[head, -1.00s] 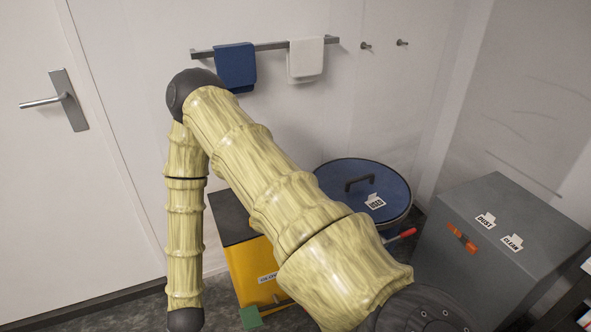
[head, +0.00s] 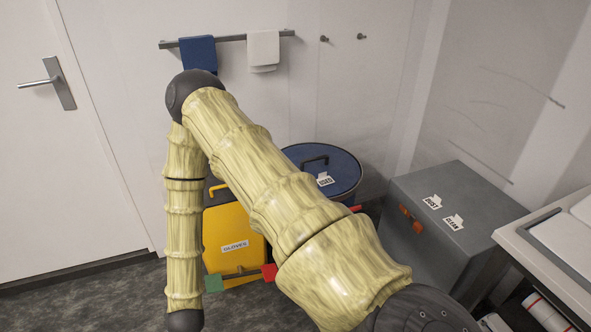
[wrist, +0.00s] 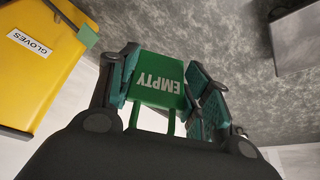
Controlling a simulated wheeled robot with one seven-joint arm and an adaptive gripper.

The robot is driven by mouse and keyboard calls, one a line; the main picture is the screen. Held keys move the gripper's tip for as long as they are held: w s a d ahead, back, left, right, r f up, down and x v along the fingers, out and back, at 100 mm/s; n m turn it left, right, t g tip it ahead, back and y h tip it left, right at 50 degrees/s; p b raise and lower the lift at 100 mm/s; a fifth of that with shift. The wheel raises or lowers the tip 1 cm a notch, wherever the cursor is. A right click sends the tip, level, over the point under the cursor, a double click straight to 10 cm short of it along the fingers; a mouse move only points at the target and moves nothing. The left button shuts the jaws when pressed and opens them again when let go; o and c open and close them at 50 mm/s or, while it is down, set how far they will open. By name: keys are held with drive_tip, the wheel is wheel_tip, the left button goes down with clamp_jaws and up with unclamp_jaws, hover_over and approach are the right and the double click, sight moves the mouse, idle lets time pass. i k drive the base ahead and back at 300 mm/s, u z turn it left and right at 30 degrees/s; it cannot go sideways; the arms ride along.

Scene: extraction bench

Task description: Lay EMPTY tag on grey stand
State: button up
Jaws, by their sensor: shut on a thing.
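The green EMPTY tag (wrist: 160,80), with white letters upside down in the wrist view, is between the fingers of my gripper (wrist: 165,85). The gripper is shut on it, and the tag's two thin legs point toward the palm. The head view shows my arm, but the gripper is out of frame below. I cannot make out the grey stand for certain; a grey block (wrist: 300,38) at the upper right of the wrist view may be part of it or of something else.
A yellow GLOVES bin (head: 228,220) has a bar with a green end (head: 214,283) and a red end (head: 269,272) in front. Behind are a blue-lidded USED drum (head: 335,165) and a grey chest (head: 480,205) with DUST and CLEAN tags. A white bench (head: 530,275) stands at right.

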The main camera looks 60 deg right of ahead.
sight(460, 208)
drive_tip(key=k, duration=1.5)
drive_tip(key=z, duration=1.05)
